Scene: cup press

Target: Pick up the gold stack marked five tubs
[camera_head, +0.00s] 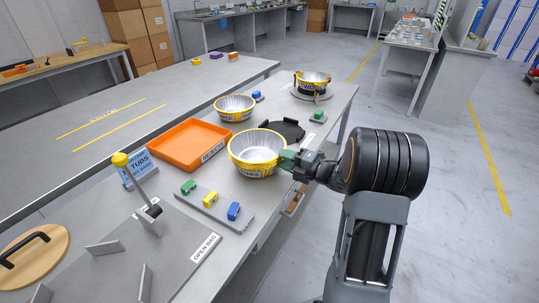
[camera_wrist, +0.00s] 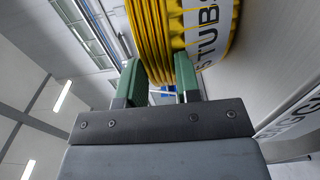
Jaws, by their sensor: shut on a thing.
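The gold stack (camera_head: 243,165) is a silver-lined bowl shape with a gold ribbed rim and a white label, in the middle of the head view. In the wrist view its gold ribs (camera_wrist: 151,35) and a label reading "5 TUBS" fill the top centre. My gripper (camera_head: 286,159) reaches in from the right in the head view and is shut on the stack's right rim. In the wrist view its green fingers (camera_wrist: 158,78) stand on either side of the ribs. The head view does not show clearly whether the stack touches the table.
An orange tray (camera_head: 160,143) labelled rejects lies left of the stack. A black round plate (camera_head: 291,129) lies just behind it. Two other gold-rimmed bowls (camera_head: 235,103) (camera_head: 313,75) stand farther back. Coloured blocks (camera_head: 210,199) sit on a grey strip in front. A blue tubs sign (camera_head: 140,166) stands left.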

